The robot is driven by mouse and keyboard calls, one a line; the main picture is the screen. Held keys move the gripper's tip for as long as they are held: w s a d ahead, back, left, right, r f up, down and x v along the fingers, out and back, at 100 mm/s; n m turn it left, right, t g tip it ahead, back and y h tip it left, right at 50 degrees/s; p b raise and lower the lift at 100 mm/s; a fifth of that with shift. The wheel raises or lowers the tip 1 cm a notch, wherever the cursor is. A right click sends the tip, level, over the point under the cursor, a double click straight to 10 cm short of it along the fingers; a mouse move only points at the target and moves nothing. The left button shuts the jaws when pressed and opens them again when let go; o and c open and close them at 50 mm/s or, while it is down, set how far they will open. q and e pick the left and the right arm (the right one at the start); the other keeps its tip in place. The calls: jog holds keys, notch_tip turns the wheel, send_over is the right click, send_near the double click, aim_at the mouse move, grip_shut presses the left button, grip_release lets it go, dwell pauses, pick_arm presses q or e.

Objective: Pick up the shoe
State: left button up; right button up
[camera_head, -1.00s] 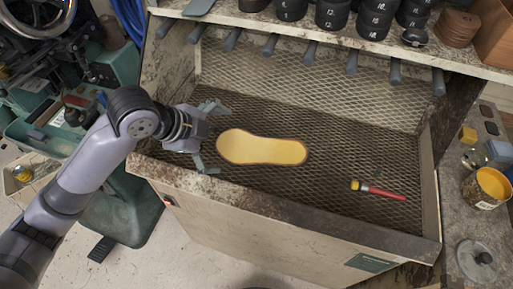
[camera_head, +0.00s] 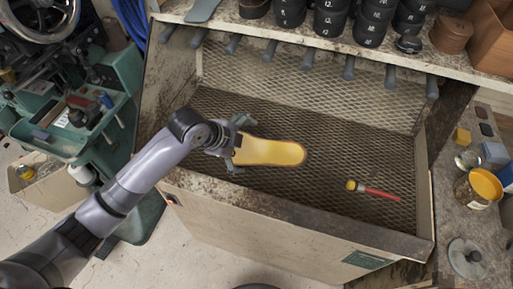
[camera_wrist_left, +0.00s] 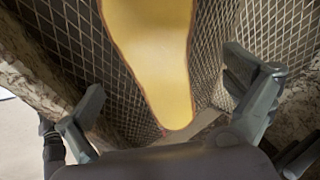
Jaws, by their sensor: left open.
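A yellow sole-shaped piece with a brown edge, the shoe (camera_head: 272,152), is over the dark mesh floor of the bin in the head view. My left gripper (camera_head: 237,147) is at its left end, with one finger on the far side and one on the near side. In the left wrist view the shoe (camera_wrist_left: 155,55) runs between the two spread fingers of my left gripper (camera_wrist_left: 170,108), with a gap on both sides. The gripper is open. My right gripper is in neither view.
The bin's worn front rim (camera_head: 300,222) lies below my left arm. A brush with a red handle (camera_head: 375,191) lies on the mesh to the right. A shelf with black rolls (camera_head: 335,18) runs along the back. A bench with jars (camera_head: 470,188) stands at the right.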

aim_at(256, 149)
pick_arm(q)
jog(key=shift+w+d+f+p, duration=0.15)
jog(key=shift+d+f+p, duration=0.15)
jog(key=p+x, duration=0.1)
jog(key=x, duration=0.2)
jog(key=shift+f, duration=0.1)
jog(key=shift+w+d+f, duration=0.15)
jog(key=shift+w+f, duration=0.05)
jog(key=shift+f, duration=0.2)
jog(key=shift+c, duration=0.5)
jog(key=c, duration=1.2)
jog(key=shift+r, duration=0.15)
jog(key=shift+c, duration=0.2)
